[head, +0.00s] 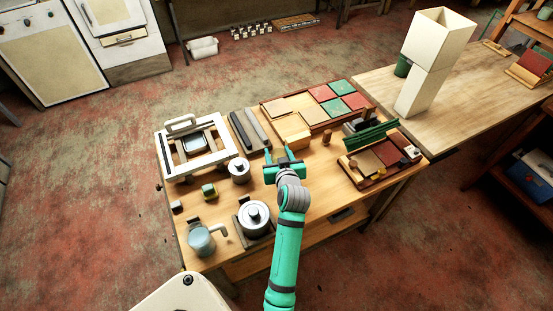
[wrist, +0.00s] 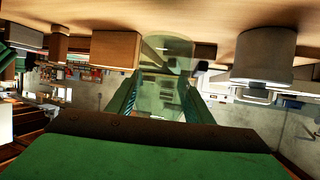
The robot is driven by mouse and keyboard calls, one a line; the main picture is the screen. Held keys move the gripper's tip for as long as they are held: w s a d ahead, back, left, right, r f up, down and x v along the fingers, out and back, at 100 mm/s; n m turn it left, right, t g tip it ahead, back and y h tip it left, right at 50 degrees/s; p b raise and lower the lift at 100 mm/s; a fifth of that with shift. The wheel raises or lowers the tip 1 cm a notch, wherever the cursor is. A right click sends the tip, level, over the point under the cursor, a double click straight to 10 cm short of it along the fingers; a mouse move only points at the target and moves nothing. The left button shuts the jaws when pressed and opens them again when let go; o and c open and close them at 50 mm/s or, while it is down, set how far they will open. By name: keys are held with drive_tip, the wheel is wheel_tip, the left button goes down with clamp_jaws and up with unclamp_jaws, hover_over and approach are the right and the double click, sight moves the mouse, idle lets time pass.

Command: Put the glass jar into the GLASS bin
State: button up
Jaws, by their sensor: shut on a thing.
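The glass jar (wrist: 167,52) is clear and greenish in the wrist view, between the two fingers of my gripper (wrist: 168,85). The fingers are shut on its sides. The wrist picture is upside down, and the jar's far end is close to the wooden tabletop; I cannot tell whether it touches. In the head view my gripper (head: 284,163) is low over the middle of the workbench (head: 300,205), and it mostly hides the jar. No bin with a readable GLASS label shows. A tall cream open-topped container (head: 432,65) stands on the right-hand table.
A small lidded pot (head: 239,171) stands just left of my gripper, and a larger pot (head: 254,217) nearer the front. A wooden block (head: 294,133) lies behind. A tray of coloured tiles (head: 335,103) and a tray of parts (head: 380,160) lie to the right. Red floor separates the furniture.

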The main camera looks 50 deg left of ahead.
drive_tip(key=shift+s+a+f, duration=0.1)
drive_tip(key=shift+a+f, duration=0.05)
drive_tip(key=shift+f, duration=0.75)
drive_tip(key=shift+a+f, duration=0.1)
drive_tip(key=shift+f, duration=0.75)
drive_tip(key=shift+f, duration=0.1)
drive_tip(key=o, duration=1.1)
drive_tip(key=shift+s, duration=0.15)
drive_tip(key=v, duration=1.2)
drive_tip(key=shift+w, duration=0.2)
